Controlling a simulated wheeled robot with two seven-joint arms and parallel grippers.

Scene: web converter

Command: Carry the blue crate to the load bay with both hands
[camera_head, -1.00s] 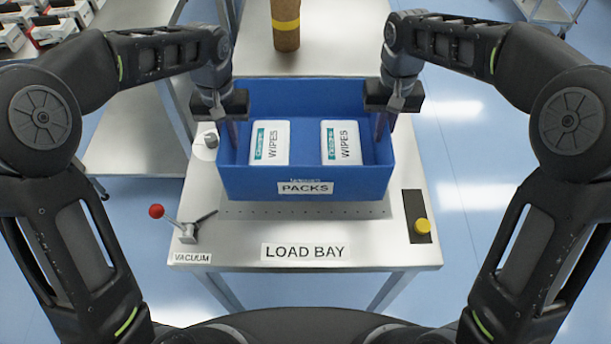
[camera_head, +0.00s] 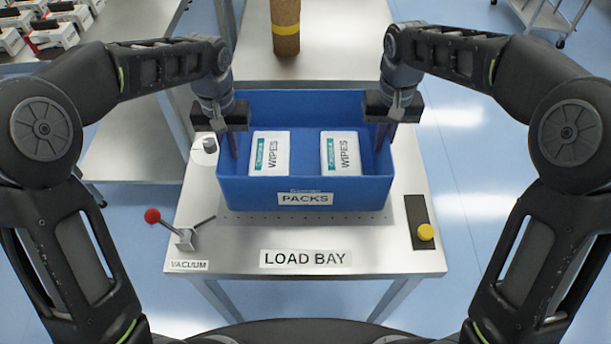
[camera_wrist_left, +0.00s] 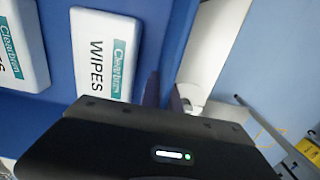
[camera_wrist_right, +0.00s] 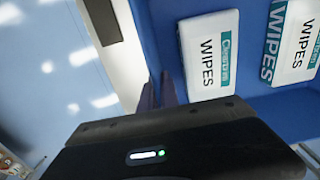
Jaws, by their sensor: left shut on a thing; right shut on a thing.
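The blue crate (camera_head: 248,194) is at the centre of the head view, upright over the steel table labelled LOAD BAY (camera_head: 375,248). Its front carries a PACKS label, and two white wipes packs (camera_head: 269,154) (camera_head: 341,154) lie inside. My left gripper (camera_head: 233,144) is shut on the crate's left wall; its fingers straddle the wall in the left wrist view (camera_wrist_left: 165,92). My right gripper (camera_head: 381,137) is shut on the right wall, also in the right wrist view (camera_wrist_right: 156,92). Whether the crate's underside touches the table cannot be told.
A red-knobbed lever (camera_head: 152,216) by the VACUUM label stands at the table's front left. A yellow button (camera_head: 426,232) on a black plate is at the right. A brown roll (camera_head: 285,27) stands behind. The strip in front of the crate is clear.

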